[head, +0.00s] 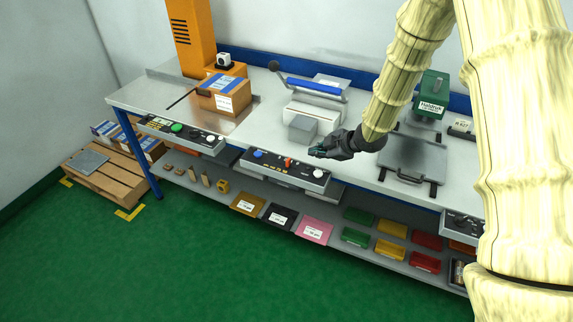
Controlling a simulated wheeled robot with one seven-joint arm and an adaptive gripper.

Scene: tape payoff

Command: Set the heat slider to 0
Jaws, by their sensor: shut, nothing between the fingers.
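The middle control panel (268,174), dark-edged with a pale face, sits on the front edge of the bench. It carries a blue knob (258,154), a small red-orange control (289,162) and round white knobs (318,173). Which of these is the heat slider, and its setting, is too small to tell. My gripper (316,152) is shut and empty. It points left, close above the panel's right half near the red-orange control. I cannot tell whether it touches anything.
Behind the panel are a grey block (303,128) and a sealer with a blue handle (314,87). A second panel (182,134) with a green button is to the left. A grey plate press (412,160) stands right. Colored bins (355,237) line the lower shelf.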

